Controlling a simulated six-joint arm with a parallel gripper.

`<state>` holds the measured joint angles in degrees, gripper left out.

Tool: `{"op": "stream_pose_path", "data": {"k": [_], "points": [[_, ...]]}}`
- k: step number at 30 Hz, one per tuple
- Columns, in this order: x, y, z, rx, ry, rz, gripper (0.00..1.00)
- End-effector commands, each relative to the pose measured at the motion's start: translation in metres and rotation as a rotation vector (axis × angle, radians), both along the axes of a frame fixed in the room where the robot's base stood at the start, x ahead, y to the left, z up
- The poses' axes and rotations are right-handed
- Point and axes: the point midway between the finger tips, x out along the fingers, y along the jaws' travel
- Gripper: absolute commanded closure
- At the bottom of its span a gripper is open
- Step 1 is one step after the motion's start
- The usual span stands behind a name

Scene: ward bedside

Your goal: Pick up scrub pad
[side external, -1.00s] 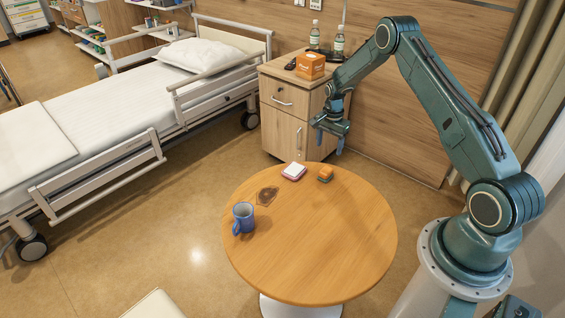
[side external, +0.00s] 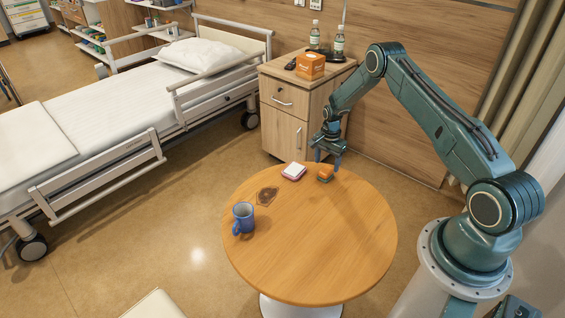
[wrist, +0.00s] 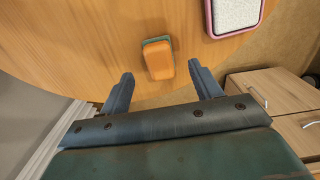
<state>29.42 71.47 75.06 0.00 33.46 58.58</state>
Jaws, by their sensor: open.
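The scrub pad (side external: 325,175), an orange block with a dark green layer, lies on the round wooden table (side external: 330,240) near its far edge. In the wrist view the scrub pad (wrist: 158,60) is ahead of the fingers and between their lines, its orange side most visible. My gripper (side external: 328,161) is just above the scrub pad in the side view, pointing down. In the wrist view my gripper (wrist: 160,82) is open, with nothing between its two blue fingers.
A pink-rimmed white pad (side external: 293,171) lies close to the left of the scrub pad. A blue mug (side external: 243,217) and a dark brown stain (side external: 266,196) are farther left. A bedside cabinet (side external: 300,105) stands behind. The table's right and front are clear.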

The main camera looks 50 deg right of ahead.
Motion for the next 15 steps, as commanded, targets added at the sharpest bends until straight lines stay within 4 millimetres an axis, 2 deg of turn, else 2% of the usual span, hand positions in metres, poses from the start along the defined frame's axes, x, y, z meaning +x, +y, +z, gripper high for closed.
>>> {"op": "stream_pose_path", "data": {"k": [9, 15], "points": [[-0.001, 0.0, -0.035, 0.0, 0.001, 0.0, 0.36], [-0.001, 0.0, -0.044, 0.0, 0.0, 0.0, 0.36]]}}
